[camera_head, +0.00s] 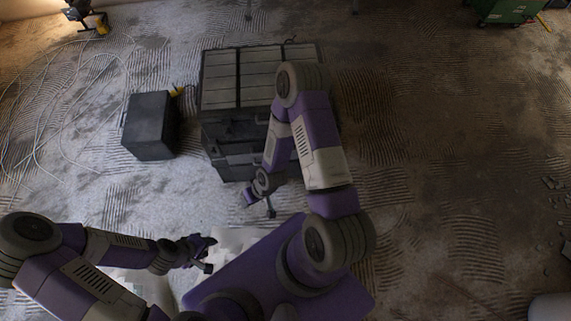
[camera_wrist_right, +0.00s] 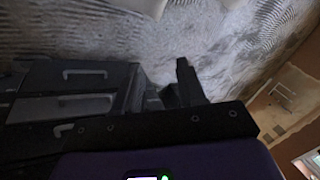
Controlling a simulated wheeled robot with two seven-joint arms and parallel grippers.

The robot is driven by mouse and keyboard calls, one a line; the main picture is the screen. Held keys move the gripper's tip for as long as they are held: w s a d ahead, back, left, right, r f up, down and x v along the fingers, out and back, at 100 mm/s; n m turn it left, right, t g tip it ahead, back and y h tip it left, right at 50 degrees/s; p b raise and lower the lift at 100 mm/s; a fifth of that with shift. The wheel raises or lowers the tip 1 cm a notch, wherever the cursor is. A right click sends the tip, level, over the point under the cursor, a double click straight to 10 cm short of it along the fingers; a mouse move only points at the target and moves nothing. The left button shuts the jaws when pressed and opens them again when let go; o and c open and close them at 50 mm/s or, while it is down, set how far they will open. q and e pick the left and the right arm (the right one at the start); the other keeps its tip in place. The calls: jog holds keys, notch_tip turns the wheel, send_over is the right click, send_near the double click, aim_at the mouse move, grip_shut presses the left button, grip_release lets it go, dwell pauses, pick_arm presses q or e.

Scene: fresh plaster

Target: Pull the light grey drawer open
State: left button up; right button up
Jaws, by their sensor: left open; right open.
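The dark cabinet (camera_head: 220,130) stands ahead of me in the head view, partly hidden by my right arm. My left gripper (camera_head: 207,254) is open and empty, low at the left.
A dark box (camera_head: 150,125) stands on the floor left of the cabinet. Loose pale cables (camera_head: 60,110) lie at the far left. A green container (camera_head: 508,10) is at the back right. The ridged floor right of the cabinet is mostly clear, with rubble at the right edge.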

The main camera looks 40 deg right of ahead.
jog(key=w+d+f+n+t+b, duration=0.3)
jog(key=w+d+f+n+t, duration=0.45)
jog(key=w+d+f, duration=0.55)
jog(key=s+d+f+n+t+b, duration=0.35)
jog(key=d+f+n+t, duration=0.25)
jog(key=d+f+n, duration=0.45)
jog(key=w+a+f+n+b, duration=0.1)
jog(key=w+a+n+b, duration=0.1)
jog(key=w, duration=0.5)
jog(key=shift+a+f, duration=0.3)
jog(key=shift+a, duration=0.55)
jog(key=shift+c, duration=0.3)
grip_shut()
